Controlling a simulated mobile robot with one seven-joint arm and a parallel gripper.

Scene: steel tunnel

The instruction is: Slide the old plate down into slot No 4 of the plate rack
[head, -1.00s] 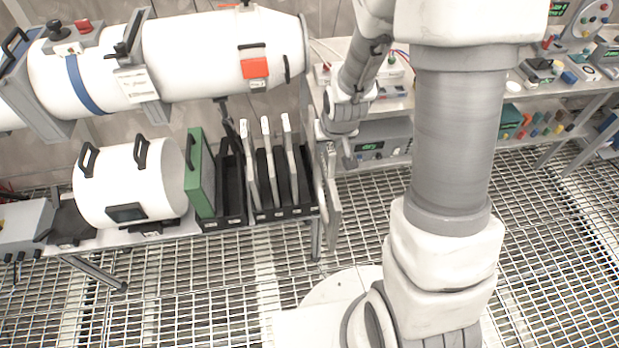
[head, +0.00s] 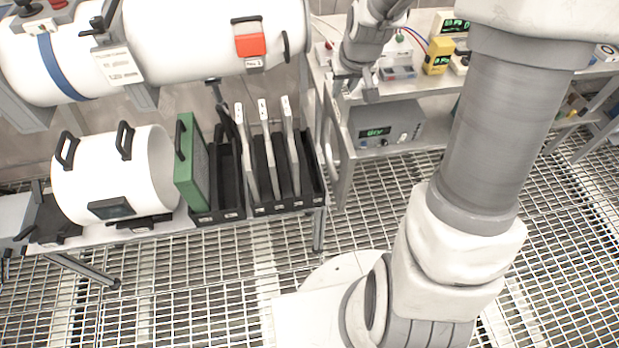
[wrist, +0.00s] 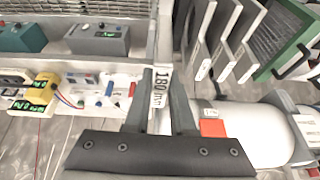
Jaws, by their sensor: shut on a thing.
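In the wrist view my gripper (wrist: 160,103) is shut on a pale plate (wrist: 161,80) marked "180 mm", seen edge-on between the fingers. In the head view my gripper (head: 355,92) hangs right of the rack and higher than it, before the right bench; the held plate is hard to make out there. The black plate rack (head: 290,207) stands at the right end of the left bench with three pale plates (head: 264,145) upright in it. A dark gap shows at its right end. Slot numbers are too small to read. The racked plates (wrist: 225,40) also show in the wrist view.
A large white cylinder (head: 200,40) hangs above, with a shorter one (head: 110,180) on the bench. The right bench carries a yellow meter (head: 438,57) and other instruments.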

